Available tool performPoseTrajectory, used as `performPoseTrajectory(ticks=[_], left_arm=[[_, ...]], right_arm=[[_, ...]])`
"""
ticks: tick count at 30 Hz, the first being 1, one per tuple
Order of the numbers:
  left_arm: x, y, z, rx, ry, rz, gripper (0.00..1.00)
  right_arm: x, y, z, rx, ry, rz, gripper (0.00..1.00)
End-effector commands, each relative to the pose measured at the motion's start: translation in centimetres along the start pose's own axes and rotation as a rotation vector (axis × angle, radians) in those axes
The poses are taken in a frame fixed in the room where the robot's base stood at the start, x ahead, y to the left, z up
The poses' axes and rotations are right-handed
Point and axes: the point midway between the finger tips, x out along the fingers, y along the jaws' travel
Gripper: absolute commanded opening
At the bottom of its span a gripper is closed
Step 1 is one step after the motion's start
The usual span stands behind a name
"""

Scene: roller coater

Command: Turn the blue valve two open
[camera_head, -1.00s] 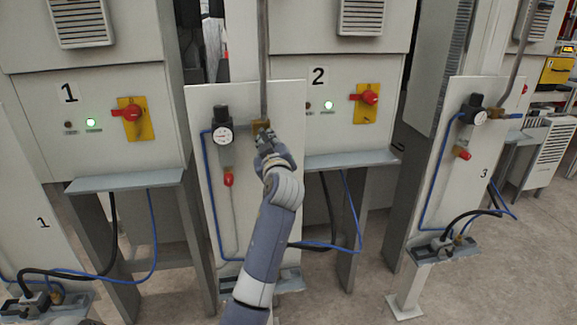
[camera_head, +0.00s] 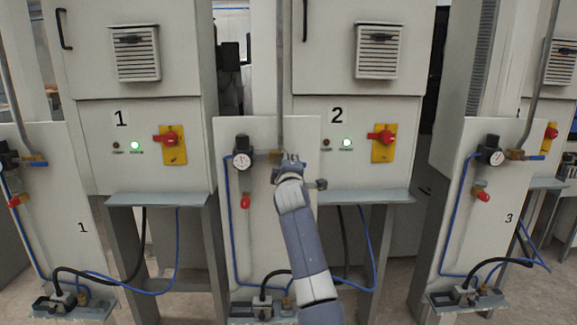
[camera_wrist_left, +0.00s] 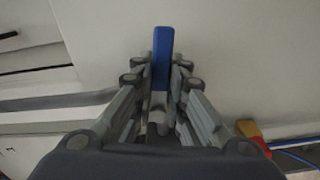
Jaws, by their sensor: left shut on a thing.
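The blue valve handle (camera_wrist_left: 163,50) shows upright in the left wrist view, between the fingers of my left gripper (camera_wrist_left: 160,80). The gripper is shut on it, and the handle's end sticks out past the fingertips. In the head view my left gripper (camera_head: 288,160) is at the upper part of the middle panel (camera_head: 265,225), just right of the brass valve body (camera_head: 274,156). There the gripper hides the handle, so its angle cannot be told. My right gripper is not in view.
A pressure gauge (camera_head: 242,160) and a red-handled part (camera_head: 245,201) sit left of my gripper. A grey pipe (camera_head: 281,80) rises above the valve. A similar panel (camera_head: 455,220) with its own blue handle (camera_head: 537,157) stands right. Cabinet 2 (camera_head: 365,110) is behind.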

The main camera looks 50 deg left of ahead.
Motion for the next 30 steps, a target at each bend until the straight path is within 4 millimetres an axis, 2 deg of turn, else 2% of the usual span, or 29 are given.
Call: performPoseTrajectory(ticks=[12,28,29,30], left_arm=[[0.0,0.6,0.1,-0.175,-0.002,-0.002,0.0],[0.0,0.5,0.0,-0.198,-0.001,-0.002,0.0],[0.0,0.5,0.0,-0.199,-0.001,-0.002,0.19],[0.0,0.5,0.0,-0.198,-0.001,-0.002,0.28]], right_arm=[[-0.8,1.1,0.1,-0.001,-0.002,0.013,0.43],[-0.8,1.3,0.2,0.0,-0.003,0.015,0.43],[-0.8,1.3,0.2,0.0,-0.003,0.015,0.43],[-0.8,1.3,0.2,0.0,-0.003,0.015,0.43]])
